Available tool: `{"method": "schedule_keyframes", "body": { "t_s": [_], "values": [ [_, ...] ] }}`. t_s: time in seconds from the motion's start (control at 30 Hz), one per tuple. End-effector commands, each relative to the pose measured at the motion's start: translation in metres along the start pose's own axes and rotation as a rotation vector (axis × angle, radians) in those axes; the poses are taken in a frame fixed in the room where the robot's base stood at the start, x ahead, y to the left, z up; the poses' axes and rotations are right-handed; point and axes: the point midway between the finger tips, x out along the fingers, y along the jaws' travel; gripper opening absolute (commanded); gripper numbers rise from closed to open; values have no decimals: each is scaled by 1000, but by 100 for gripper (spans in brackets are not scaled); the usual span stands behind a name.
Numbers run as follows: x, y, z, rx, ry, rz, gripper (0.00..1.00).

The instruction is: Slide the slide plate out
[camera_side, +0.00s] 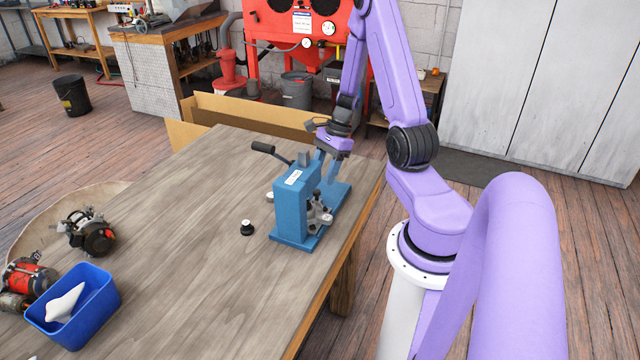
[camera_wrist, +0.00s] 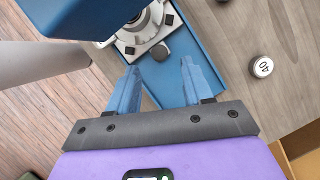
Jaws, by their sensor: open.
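A blue press (camera_side: 295,205) stands on the wooden table near its right edge, with a black-handled lever at its top. A silver metal fixture (camera_side: 319,213) sits in its opening, and its plates show in the wrist view (camera_wrist: 140,28). A small grey rounded tab (camera_wrist: 160,50), perhaps the slide plate's end, projects toward my gripper over the blue base (camera_wrist: 205,50). My gripper (camera_wrist: 159,66) is open, its two blue fingers on either side of and just short of the tab, apparently not touching it. In the side view my gripper (camera_side: 331,168) is low behind the press.
A white-topped round piece marked 40 (camera_wrist: 262,67) lies beside the base. A black knob (camera_side: 247,229) stands left of the press. A blue bin (camera_side: 73,305) and alternator parts (camera_side: 92,235) are at far left. An open cardboard box (camera_side: 245,112) is behind the table. The table's middle is mostly clear.

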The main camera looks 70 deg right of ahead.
Motion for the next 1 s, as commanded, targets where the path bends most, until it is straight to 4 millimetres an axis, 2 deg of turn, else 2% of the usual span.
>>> {"method": "schedule_keyframes", "body": {
  "t_s": [0.1, 0.3, 0.77, 0.9, 0.93, 1.0],
  "values": [
    [18, 2, 0, 2, 2, 6, 50],
    [35, 0, 0, 1, 1, 2, 50],
    [42, 0, 0, 0, 2, 1, 50],
    [42, 0, 0, 0, 2, 1, 5],
    [42, 0, 0, 0, 2, 1, 0],
    [42, 0, 0, 0, 2, 1, 0]
  ]
}}
